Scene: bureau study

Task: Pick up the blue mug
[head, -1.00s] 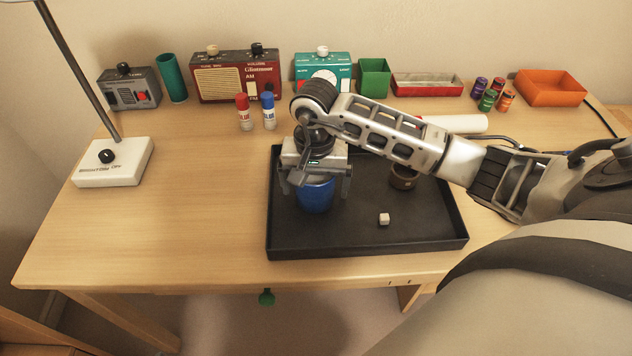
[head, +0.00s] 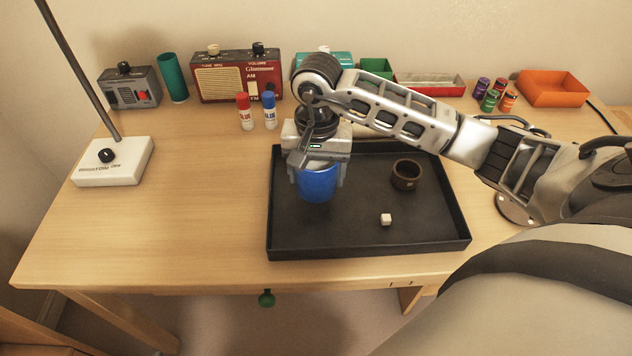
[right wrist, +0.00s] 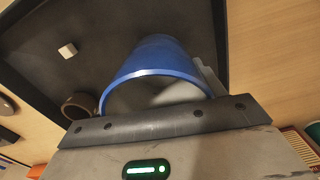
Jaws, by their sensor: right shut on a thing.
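The blue mug (head: 317,184) is upright above the left part of the black tray (head: 370,245). My right gripper (head: 319,172) comes down from above and is shut on the mug, with its fingers at the mug's sides. The mug looks raised a little off the tray floor. In the right wrist view the blue mug (right wrist: 160,65) shows its rim and grey inside close to the gripper (right wrist: 160,95). Its handle cannot be made out. My left gripper is not in view.
A small white cube (head: 385,219) and a dark brown round cup (head: 406,175) are in the tray. Red and blue glue sticks (head: 257,111) stand behind it. Radios, boxes and small jars line the back. A lamp base (head: 113,162) stands left.

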